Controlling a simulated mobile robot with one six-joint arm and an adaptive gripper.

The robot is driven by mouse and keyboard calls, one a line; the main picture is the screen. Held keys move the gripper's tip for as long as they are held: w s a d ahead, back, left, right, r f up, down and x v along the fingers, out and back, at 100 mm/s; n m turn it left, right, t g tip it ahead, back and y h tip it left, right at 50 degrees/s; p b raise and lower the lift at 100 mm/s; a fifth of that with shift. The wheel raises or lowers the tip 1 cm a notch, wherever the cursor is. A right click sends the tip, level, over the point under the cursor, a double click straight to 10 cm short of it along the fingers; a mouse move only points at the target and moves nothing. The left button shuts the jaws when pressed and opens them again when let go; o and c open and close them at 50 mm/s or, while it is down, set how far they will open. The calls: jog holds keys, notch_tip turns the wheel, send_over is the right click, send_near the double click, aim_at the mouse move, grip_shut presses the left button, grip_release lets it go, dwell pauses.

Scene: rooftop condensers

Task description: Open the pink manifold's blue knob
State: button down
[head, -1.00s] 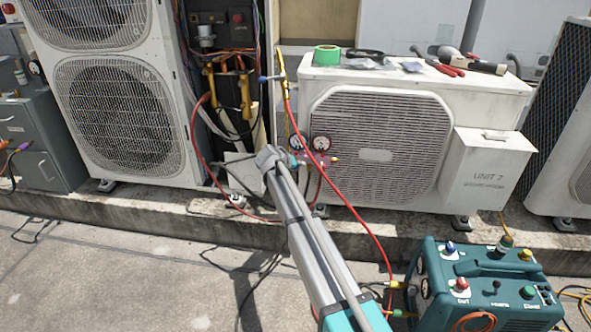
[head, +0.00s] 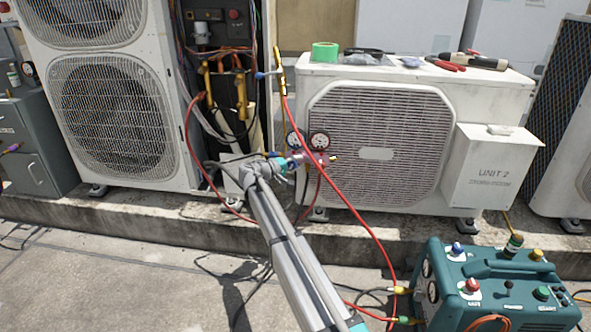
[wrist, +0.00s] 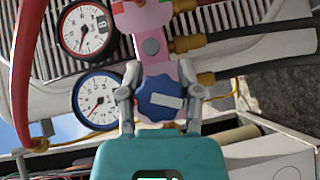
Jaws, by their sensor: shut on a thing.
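The pink manifold (wrist: 151,48) fills the upper middle of the wrist view, with a red-rimmed gauge (wrist: 86,28) and a blue-rimmed gauge (wrist: 98,99) on its left. Its blue knob (wrist: 159,98) has a pale bar across its face. My gripper (wrist: 159,101) is shut on the blue knob, one finger on each side. In the head view the manifold (head: 318,159) hangs in front of the unit 2 condenser, and my gripper (head: 290,163) reaches it from the left. The blue knob is hidden there.
A red hose (head: 350,225) runs from the manifold area down to a teal machine (head: 490,285) at lower right. The unit 2 condenser (head: 375,135) stands behind the manifold. An open electrical cabinet (head: 228,90) with pipes is at left. Tools (head: 470,62) lie on the condenser's top.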

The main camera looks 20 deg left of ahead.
dwell(0.4)
jog(key=shift+c, duration=2.1)
grip_release()
jog(key=shift+r+p, duration=0.1)
jog(key=shift+p, duration=0.3)
